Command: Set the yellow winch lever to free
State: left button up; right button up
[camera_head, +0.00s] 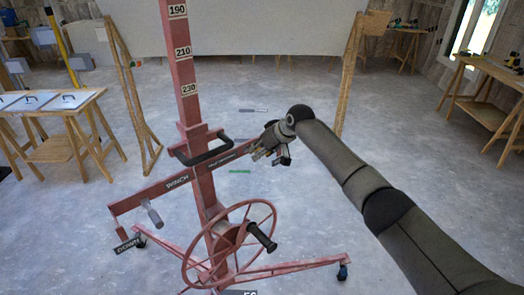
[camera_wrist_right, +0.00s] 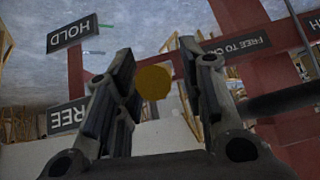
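The yellow lever end (camera_wrist_right: 153,82) shows as a round knob between the fingers of my right gripper (camera_wrist_right: 156,52) in the right wrist view. The fingers are open, with a gap visible on both sides of the knob. Contact with it is not visible. A HOLD plate (camera_wrist_right: 72,30) and a FREE plate (camera_wrist_right: 67,117) appear upside down to the left, HOLD above FREE. In the head view my right gripper (camera_head: 270,152) is at the right end of the red lift's crossbar (camera_head: 180,183) and hides the lever. My left gripper is not in view.
The red mast (camera_head: 188,100) carries a black handle (camera_head: 205,152), and a handwheel (camera_head: 230,245) with a black grip below. The lift's splayed legs (camera_head: 290,267) rest on the floor. Wooden tables stand left (camera_head: 50,110) and right (camera_head: 490,90). The grey floor between is mostly clear.

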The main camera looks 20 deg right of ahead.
dwell(0.3)
jog(key=v, duration=1.2)
jog(key=shift+f, duration=0.1)
dwell(0.4)
